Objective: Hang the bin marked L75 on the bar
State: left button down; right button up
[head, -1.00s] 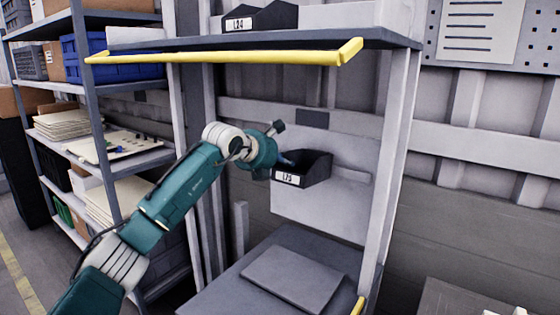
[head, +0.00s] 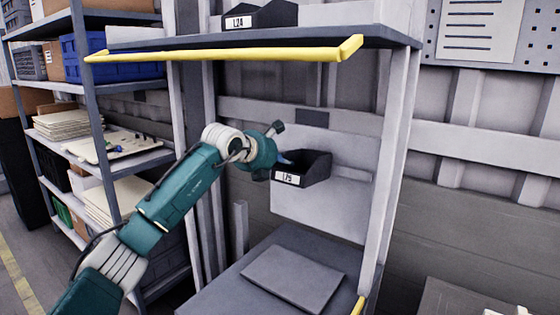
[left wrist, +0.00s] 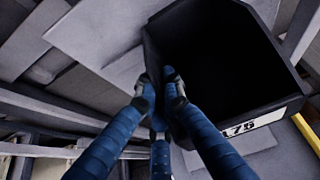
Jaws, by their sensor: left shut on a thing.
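The black bin marked L75 (head: 304,170) is in the air in front of the grey back panel, below the yellow bar (head: 225,56) in the head view. Its white label faces me. My left gripper (head: 284,160) is shut on the bin's left side wall. In the left wrist view the fingers (left wrist: 163,90) pinch the rim of the bin (left wrist: 225,60), which looks empty and dark inside. The grip itself is small and partly hidden by the wrist in the head view. My right gripper is not in view.
A black bin marked L24 (head: 260,15) stands on the shelf (head: 390,38) above the bar. Below is a grey bench with a flat plate (head: 293,278). A rack with a blue crate (head: 115,62) stands at left. Upright posts flank the bay.

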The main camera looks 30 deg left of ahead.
pick_arm(q)
jog(key=shift+w+d+f, duration=0.2)
jog(key=shift+f, duration=0.3)
jog(key=shift+w+d, duration=0.1)
jog(key=shift+w, duration=0.1)
jog(key=shift+w+d+f, duration=0.1)
jog(key=shift+w+f, duration=0.25)
jog(key=shift+w, duration=0.45)
jog(key=shift+r, duration=0.45)
jog(key=shift+s+a, duration=0.1)
jog(key=shift+a, duration=0.2)
